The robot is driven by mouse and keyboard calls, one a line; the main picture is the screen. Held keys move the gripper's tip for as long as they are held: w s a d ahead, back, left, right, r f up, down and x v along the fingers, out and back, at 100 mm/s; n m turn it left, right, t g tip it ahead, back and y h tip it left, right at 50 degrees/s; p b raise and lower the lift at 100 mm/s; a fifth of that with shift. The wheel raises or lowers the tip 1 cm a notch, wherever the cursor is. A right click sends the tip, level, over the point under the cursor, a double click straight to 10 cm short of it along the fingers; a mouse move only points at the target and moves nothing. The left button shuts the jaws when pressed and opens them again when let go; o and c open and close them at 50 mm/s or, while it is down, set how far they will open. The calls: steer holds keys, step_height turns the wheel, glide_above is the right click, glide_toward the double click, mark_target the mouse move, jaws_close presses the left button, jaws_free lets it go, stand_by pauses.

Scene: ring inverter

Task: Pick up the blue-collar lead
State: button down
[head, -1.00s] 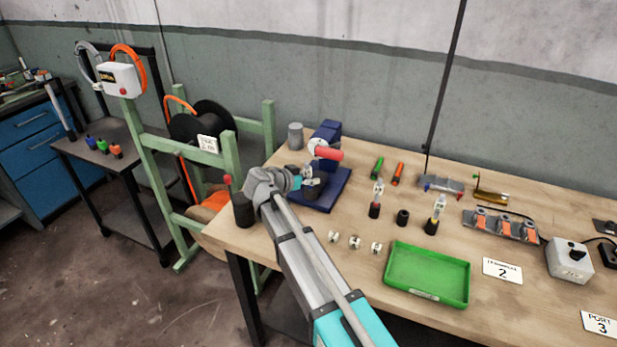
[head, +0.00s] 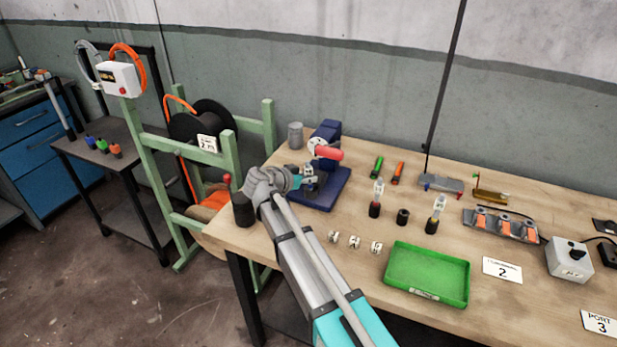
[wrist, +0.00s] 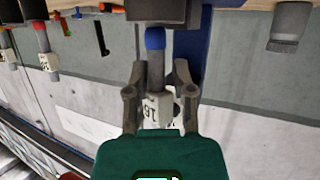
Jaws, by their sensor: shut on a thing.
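The blue-collar lead shows in the wrist view as a dark grey stem with a blue collar (wrist: 155,39) and a white lettered tag (wrist: 156,108). Its collar end meets a black block (wrist: 157,11); I cannot tell whether it is seated in it. My gripper (wrist: 156,75) has its two fingers shut on the grey stem, one on each side. In the head view my gripper (head: 304,180) is at the left part of the bench, by the blue fixture (head: 327,198). The lead is mostly hidden there.
The blue fixture has a red handle (head: 328,153). A grey cylinder (head: 295,135) stands behind it. Small white pieces (head: 354,242) lie in front.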

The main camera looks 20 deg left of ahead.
steer(key=shift+d+r, duration=0.1)
steer(key=shift+r, duration=0.05)
step_height(320, 180, up, 10)
steer(key=p, duration=1)
